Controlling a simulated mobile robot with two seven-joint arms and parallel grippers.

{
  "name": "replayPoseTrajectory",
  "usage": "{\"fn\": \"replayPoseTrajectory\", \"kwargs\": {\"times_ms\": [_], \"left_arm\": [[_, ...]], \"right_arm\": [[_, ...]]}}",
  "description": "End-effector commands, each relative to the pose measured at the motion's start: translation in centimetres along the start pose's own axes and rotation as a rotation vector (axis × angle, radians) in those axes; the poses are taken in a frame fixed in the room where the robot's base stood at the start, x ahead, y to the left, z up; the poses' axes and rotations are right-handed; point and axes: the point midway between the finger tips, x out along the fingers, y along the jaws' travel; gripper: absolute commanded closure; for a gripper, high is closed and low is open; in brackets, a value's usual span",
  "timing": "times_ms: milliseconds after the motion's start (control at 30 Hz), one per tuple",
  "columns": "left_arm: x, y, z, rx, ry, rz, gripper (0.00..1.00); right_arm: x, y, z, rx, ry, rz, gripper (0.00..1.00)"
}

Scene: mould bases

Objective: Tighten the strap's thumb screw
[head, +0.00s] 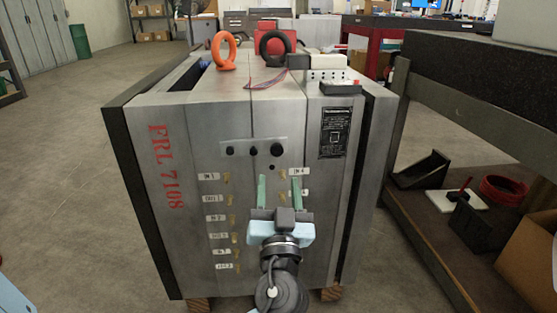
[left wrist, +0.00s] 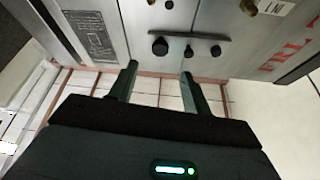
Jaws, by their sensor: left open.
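The strap (head: 241,148) is a flat metal bar across the seam on the front of the grey mould base (head: 190,120). It carries three dark knobs. The largest, a black thumb screw (head: 277,149), is at its right end. It also shows in the left wrist view (left wrist: 160,46), where the scene looks upside down and the strap (left wrist: 203,39) runs across the seam. My left gripper (head: 279,176) is open and empty, its two green fingers pointing at the mould's front just below that screw. In the left wrist view its fingertips (left wrist: 160,70) are apart from the screw. My right gripper is not seen.
An orange eyebolt (head: 224,52) and a black eyebolt (head: 272,48) stand on the mould's top. Brass fittings with labels (head: 213,218) line its front. A bench shelf (head: 418,205) with loose parts is at the right. The floor at the left (head: 60,160) is clear.

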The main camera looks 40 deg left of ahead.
Motion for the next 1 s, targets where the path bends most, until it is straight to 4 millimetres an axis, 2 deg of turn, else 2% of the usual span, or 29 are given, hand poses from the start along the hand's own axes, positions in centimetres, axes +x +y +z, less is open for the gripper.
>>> {"fn": "replayPoseTrajectory", "kwargs": {"times_ms": [200,400,600,1000], "left_arm": [[1.8,0.0,-0.1,0.000,0.002,-0.002,0.51],[4.9,0.0,-0.1,0.000,0.001,-0.001,0.51],[7.1,0.0,-0.1,0.001,0.001,0.000,0.51],[7.8,0.0,0.0,0.001,-0.001,0.001,0.51]], "right_arm": [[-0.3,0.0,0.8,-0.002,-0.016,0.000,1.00],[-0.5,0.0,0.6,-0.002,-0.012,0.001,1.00],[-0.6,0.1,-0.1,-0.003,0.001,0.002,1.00],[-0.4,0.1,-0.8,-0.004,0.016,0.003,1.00]]}}
